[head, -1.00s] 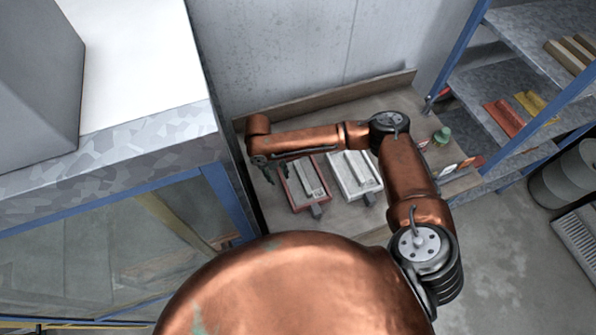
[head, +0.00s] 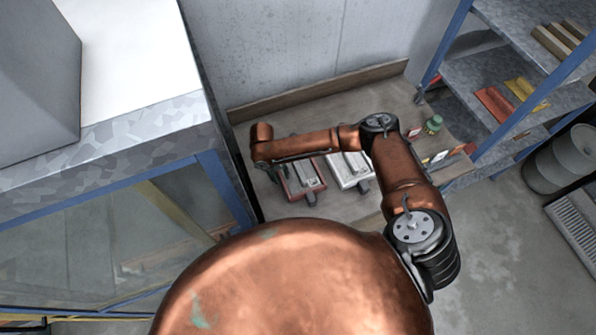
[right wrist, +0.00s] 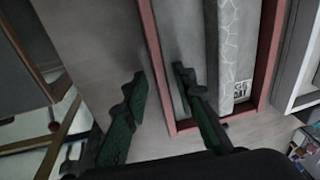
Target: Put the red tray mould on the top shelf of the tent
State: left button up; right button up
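The red tray mould (head: 291,191) lies on the bench beside a white tray mould (head: 367,181); a pale grey block is inside the red one. My right gripper (head: 274,174) is at the red tray's left side. In the right wrist view its fingers (right wrist: 159,74) are open, one on each side of the red tray's long wall (right wrist: 155,60); I cannot tell whether they touch it. A blue-framed enclosure with clear panels (head: 95,250) stands at left, perhaps the tent; its shelves are hard to make out. My left gripper is out of view.
A blue-posted rack (head: 455,75) at right holds red pieces (head: 493,103), yellow pieces (head: 527,92) and long bars. A green bottle (head: 434,124) stands on the bench's right part. A concrete wall (head: 290,50) closes the back.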

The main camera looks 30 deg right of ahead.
jog(key=shift+s, duration=0.15)
jog(key=c, duration=0.3)
grip_shut()
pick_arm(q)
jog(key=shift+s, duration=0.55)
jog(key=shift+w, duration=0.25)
pick_arm(e)
jog(key=shift+r, duration=0.15)
